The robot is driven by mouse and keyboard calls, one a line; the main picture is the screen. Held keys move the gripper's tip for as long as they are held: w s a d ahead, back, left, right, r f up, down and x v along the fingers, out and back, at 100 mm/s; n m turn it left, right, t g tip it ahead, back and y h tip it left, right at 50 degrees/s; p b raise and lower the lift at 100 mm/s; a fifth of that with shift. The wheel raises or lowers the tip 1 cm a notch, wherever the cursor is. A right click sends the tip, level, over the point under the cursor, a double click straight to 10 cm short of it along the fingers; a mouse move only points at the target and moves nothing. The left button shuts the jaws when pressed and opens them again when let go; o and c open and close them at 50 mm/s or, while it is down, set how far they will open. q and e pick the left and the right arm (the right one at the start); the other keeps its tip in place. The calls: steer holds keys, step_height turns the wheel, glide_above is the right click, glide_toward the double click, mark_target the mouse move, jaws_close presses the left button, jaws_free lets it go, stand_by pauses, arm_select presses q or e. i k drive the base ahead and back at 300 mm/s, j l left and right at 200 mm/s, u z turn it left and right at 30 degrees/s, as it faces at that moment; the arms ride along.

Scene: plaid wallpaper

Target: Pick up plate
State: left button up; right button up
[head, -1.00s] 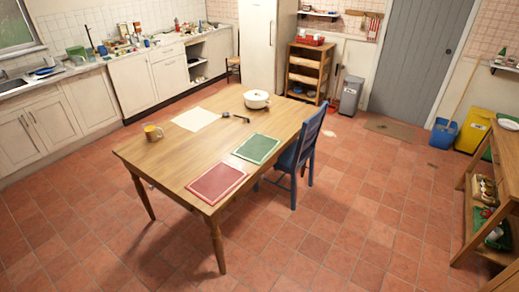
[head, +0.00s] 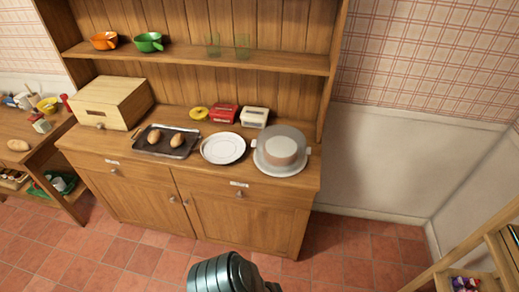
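A white plate (head: 223,148) lies flat on the counter of a wooden dresser (head: 250,205), near its front edge. It sits between a dark baking tray (head: 165,142) with bread rolls on it and a clear-domed cake stand (head: 281,151). A dark, ribbed part of my own arm shows at the bottom middle, over the floor and well short of the plate. No fingertips can be made out in the head view, so neither gripper shows.
A wooden bread box (head: 115,102) stands at the counter's left. A yellow item, a red box (head: 222,113) and a cream box (head: 254,117) stand behind the plate. Cups and glasses sit on the shelf above. Tables stand at left and far right. Tiled floor in front is open.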

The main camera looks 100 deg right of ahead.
mark_target(223, 148)
steer(key=z, duration=3)
